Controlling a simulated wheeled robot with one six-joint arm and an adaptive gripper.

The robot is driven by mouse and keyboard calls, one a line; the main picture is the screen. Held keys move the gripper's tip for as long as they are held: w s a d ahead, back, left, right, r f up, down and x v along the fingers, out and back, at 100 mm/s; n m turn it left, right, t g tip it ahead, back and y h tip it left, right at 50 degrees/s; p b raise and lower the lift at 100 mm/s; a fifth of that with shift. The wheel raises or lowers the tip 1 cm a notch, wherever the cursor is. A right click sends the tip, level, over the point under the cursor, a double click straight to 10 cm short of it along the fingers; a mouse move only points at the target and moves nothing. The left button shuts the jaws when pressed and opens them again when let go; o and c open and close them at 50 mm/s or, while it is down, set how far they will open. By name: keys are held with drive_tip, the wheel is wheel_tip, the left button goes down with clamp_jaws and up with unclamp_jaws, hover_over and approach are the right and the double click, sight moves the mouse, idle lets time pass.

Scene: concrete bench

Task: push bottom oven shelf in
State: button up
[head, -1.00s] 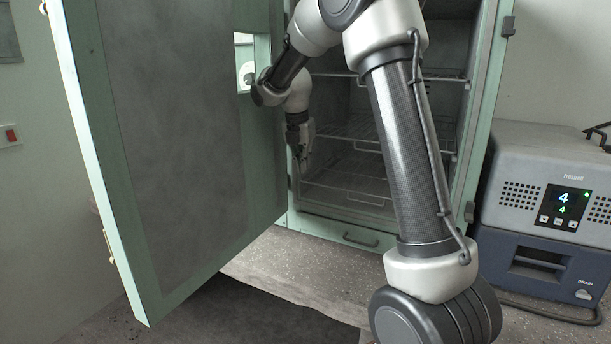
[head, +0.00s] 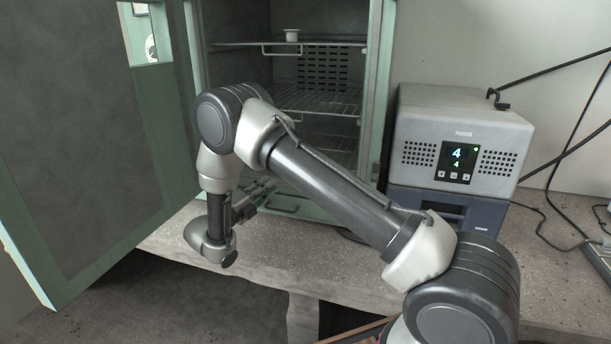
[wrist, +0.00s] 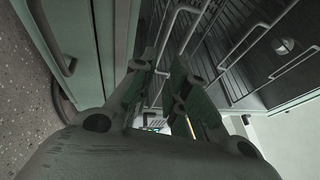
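The green oven (head: 377,110) stands open on the bench with wire shelves inside. The bottom shelf (head: 330,152) is largely hidden by my arm in the head view. In the wrist view, its wire front handle (wrist: 178,28) shows beyond my fingers. My gripper (head: 268,188) is low in front of the oven opening, and its fingers are apart with nothing between them in the wrist view (wrist: 160,68). I cannot tell whether a finger touches the bottom shelf, or how far that shelf sticks out.
The open oven door (head: 80,150) stands at the left. A middle shelf (head: 318,100) and a top shelf (head: 335,43) with a small white cup (head: 291,35) are above. A grey and blue instrument (head: 460,150) stands right of the oven. Bench front (head: 345,268) is clear.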

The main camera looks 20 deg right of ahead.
drive_tip(key=x, duration=0.7)
drive_tip(key=shift+d, duration=0.15)
drive_tip(key=shift+w, duration=0.15)
clamp_jaws()
